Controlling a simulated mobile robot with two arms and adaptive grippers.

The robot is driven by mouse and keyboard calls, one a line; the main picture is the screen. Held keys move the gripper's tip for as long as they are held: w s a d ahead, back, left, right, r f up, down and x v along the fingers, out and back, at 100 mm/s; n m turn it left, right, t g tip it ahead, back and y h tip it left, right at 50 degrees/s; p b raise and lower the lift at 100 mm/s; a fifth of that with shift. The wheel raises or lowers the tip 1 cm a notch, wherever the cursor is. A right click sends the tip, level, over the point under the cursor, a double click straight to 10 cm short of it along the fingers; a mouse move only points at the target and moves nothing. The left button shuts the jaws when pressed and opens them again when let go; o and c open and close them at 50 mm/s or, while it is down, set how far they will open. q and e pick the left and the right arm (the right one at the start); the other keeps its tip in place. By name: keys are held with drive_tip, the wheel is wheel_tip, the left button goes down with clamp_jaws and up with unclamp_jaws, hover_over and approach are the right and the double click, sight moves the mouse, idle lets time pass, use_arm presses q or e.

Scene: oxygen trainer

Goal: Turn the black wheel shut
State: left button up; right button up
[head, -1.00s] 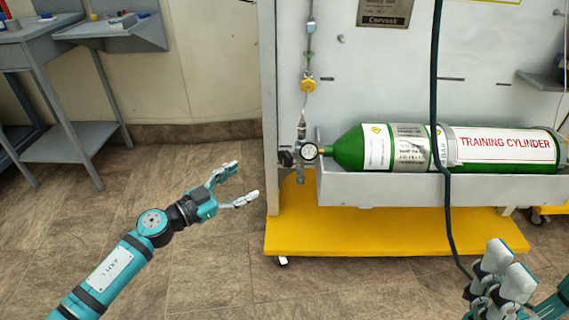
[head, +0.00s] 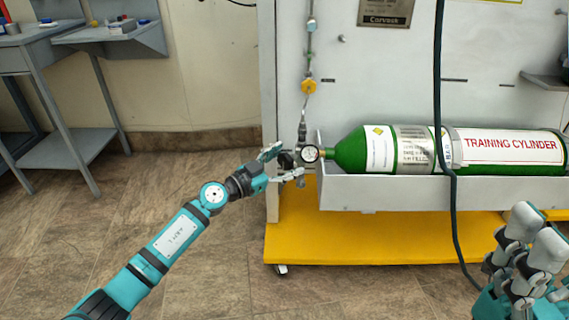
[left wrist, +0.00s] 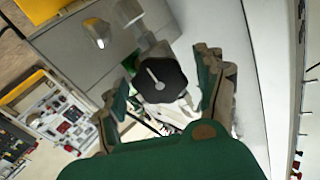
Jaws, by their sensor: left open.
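The black wheel (left wrist: 160,78) shows in the left wrist view as a dark lobed knob with a pale pointer line on its face. In the head view the wheel (head: 286,159) is small and partly hidden by my fingers, left of the round gauge (head: 309,153). My left gripper (head: 288,163) is open at the wheel. In the left wrist view its fingers (left wrist: 163,88) stand on either side of the wheel, with gaps visible. My right gripper (head: 527,243) is at the lower right, away from the wheel; its opening is unclear.
The green training cylinder (head: 349,151) lies in a grey trough (head: 400,192) right of the gauge, above a yellow base (head: 360,238). A dark hose (head: 437,90) hangs in front. A grey workbench (head: 35,35) stands at the left. The floor left of the stand is clear.

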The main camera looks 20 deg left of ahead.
use_arm(q)
drive_tip(key=shift+c, duration=0.4)
drive_tip(key=c, duration=1.1)
